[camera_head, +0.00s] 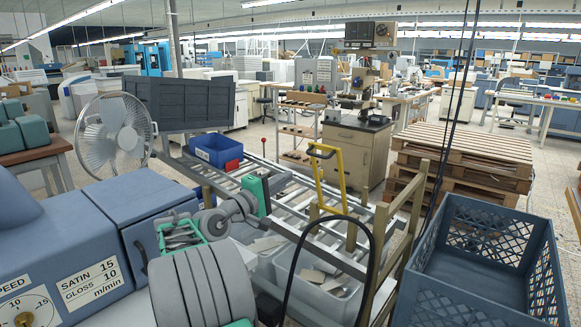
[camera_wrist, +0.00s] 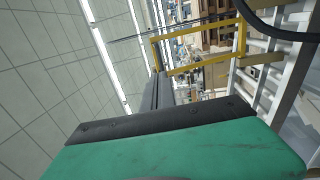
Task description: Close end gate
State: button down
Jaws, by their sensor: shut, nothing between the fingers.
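A yellow frame (camera_head: 312,166), which looks like the end gate, stands raised and slightly tilted over the roller conveyor (camera_head: 290,205) in the head view. Its lower end meets the conveyor near a wooden post. In the wrist view the yellow frame (camera_wrist: 242,40) lies ahead, at the upper middle. My green and grey gripper (camera_head: 263,190) is left of the frame, above the conveyor's near side. In the wrist view my gripper's dark fingers (camera_wrist: 157,92) are together, empty, and point towards the frame. I cannot tell whether they touch it.
A blue bin (camera_head: 218,152) sits at the conveyor's far left. A blue-grey crate (camera_head: 470,270) stands at the right, near wooden rails (camera_head: 405,235). Pallets (camera_head: 465,150) are stacked behind. A black hose (camera_head: 370,250) arches in front of the conveyor. A grey tub (camera_head: 325,300) is below.

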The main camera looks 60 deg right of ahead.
aim_at(316, 156)
jog(key=x, duration=0.4)
jog(key=p+x, duration=0.1)
jog(key=x, duration=0.3)
jog(key=p+x, duration=0.1)
jog(key=x, duration=0.3)
jog(key=shift+w+d+r, duration=0.1)
jog(key=shift+w+d, duration=0.2)
jog(key=shift+d, duration=0.15)
jog(key=shift+r, duration=0.1)
